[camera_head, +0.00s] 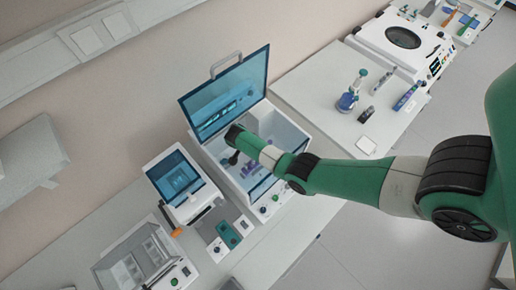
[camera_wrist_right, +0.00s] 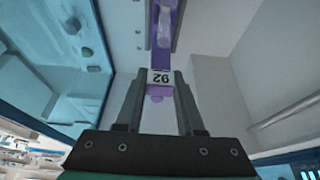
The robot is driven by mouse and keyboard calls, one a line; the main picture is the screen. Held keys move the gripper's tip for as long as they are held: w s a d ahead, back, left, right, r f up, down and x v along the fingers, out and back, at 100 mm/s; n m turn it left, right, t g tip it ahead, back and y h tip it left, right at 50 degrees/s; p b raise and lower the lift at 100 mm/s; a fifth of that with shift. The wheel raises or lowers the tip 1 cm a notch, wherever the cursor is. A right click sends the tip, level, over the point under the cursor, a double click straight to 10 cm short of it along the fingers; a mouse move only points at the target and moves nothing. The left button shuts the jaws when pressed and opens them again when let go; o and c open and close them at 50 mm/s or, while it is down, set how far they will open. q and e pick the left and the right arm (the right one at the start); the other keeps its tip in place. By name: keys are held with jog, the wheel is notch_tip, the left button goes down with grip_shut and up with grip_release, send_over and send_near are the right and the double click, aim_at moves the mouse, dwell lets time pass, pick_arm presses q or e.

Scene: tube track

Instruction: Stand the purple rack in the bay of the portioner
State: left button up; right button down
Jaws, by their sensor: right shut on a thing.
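The purple rack (camera_wrist_right: 156,91) shows in the right wrist view, a narrow strip with a numbered white label near its end and a pale tube lying along it. My right gripper (camera_wrist_right: 160,78) is shut on its labelled end. In the head view my right gripper (camera_head: 235,134) reaches into a white open-lidded machine (camera_head: 290,150), which looks like the portioner. My left gripper is not in view.
The machine's blue see-through lid (camera_head: 228,98) stands raised behind my gripper. A screen unit (camera_head: 175,180) stands to its left and a clear-lidded box (camera_head: 135,258) at front left. Bottles and tools (camera_head: 348,100) stand on the bench to the right.

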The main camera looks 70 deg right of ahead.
jog(key=shift+f, duration=0.35)
dwell(0.4)
jog(key=shift+c, duration=2.2)
grip_release()
jog(key=shift+w+a+r, duration=0.1)
jog(key=shift+r, duration=0.3)
jog(key=p+v, duration=0.2)
jog(key=v, duration=0.8)
jog(key=shift+a+r+p, duration=0.25)
jog(key=shift+r+p, duration=0.05)
jog(key=shift+w, duration=0.1)
